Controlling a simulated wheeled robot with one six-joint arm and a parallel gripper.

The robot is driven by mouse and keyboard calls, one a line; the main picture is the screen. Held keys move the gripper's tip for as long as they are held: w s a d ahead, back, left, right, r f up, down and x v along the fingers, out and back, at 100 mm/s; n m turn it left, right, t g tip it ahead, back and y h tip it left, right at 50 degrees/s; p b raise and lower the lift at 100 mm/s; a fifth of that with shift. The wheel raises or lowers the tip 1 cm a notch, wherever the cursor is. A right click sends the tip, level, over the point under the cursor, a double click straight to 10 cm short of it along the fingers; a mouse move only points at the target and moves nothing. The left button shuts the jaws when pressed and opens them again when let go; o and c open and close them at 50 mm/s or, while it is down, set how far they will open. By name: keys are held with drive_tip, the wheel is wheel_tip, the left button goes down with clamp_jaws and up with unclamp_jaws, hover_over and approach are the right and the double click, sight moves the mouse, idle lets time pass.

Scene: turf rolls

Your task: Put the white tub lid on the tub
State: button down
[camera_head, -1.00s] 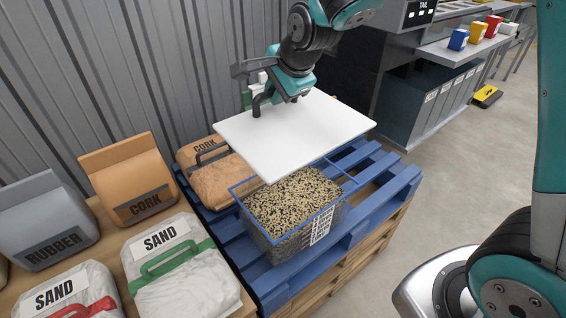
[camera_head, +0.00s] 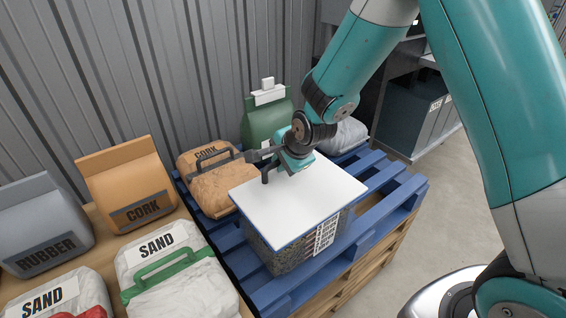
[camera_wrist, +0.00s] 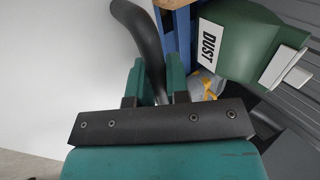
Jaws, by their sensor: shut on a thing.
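The white tub lid (camera_head: 305,208) lies flat over the clear tub (camera_head: 288,262), covering its opening. The tub holds speckled granules, and a thin line of its blue rim shows under the lid's front edge. I cannot tell whether the lid rests fully on the rim. My gripper (camera_head: 272,168) is shut on the lid's dark handle, toward the lid's back-left part. In the wrist view the dark curved handle (camera_wrist: 143,40) runs between the two green fingers, with the white lid (camera_wrist: 60,70) to the left.
The tub stands on a blue pallet (camera_head: 375,222). A brown cork bag (camera_head: 212,185) lies at its left, and a green bag (camera_head: 265,122) stands behind; the wrist view reads DUST on it. Sand bags (camera_head: 170,262) lie at the front left. The pallet's right side is clear.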

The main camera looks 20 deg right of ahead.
sight(298, 187)
drive_tip(key=c, duration=1.1)
unclamp_jaws()
drive_tip(key=shift+r, duration=0.1)
drive_tip(key=p+v, duration=0.2)
drive_tip(key=v, duration=0.9)
drive_tip(key=s+a+r+n+g, duration=0.1)
drive_tip(key=s+r+n+g, duration=0.1)
drive_tip(key=s+n, duration=0.5)
drive_tip(key=s+a+r+n+g+y, duration=0.1)
drive_tip(key=s+a+r+n+g, duration=0.1)
drive_tip(key=s+r+n, duration=0.3)
drive_tip(key=s+a+r+n+g+y, duration=0.1)
drive_tip(key=s+a+r+n+g, duration=0.1)
drive_tip(key=s+n, duration=0.7)
drive_tip(key=s+r, duration=0.1)
drive_tip(key=s, duration=0.1)
drive_tip(key=shift+s+a+r+n, duration=0.15)
drive_tip(key=shift+s+r+n, duration=0.15)
drive_tip(key=shift+s, duration=0.1)
